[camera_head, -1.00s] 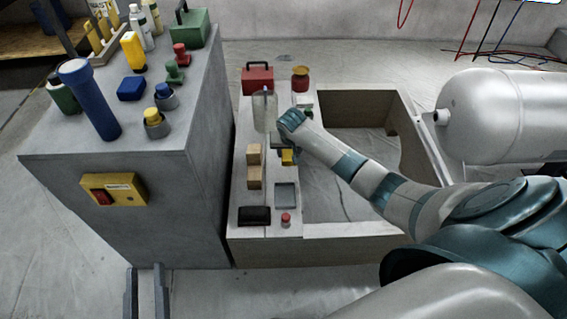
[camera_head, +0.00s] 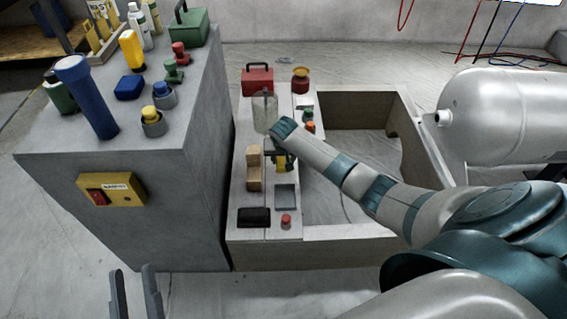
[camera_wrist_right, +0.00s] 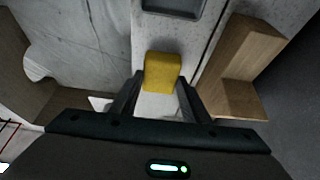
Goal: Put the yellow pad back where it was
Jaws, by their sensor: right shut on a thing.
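The yellow pad (camera_head: 281,164) is a small block over the light ledge, in front of my right arm's wrist. My right gripper (camera_head: 283,158) is shut on it. In the right wrist view the yellow pad (camera_wrist_right: 162,72) sits between the two dark fingers (camera_wrist_right: 159,92). I cannot tell whether it touches the ledge. A grey square tray (camera_head: 285,196) lies just nearer than the pad; its edge also shows in the right wrist view (camera_wrist_right: 174,12). My left gripper (camera_head: 135,288) is open and empty at the bottom left, low beside the grey cabinet.
A stepped wooden block (camera_head: 254,170) stands just left of the pad. A black box (camera_head: 254,217) and a red button (camera_head: 286,221) are at the ledge's near end. A clear cylinder (camera_head: 264,112) and a red toolbox (camera_head: 257,80) stand farther back. The grey cabinet (camera_head: 170,215) rises on the left.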

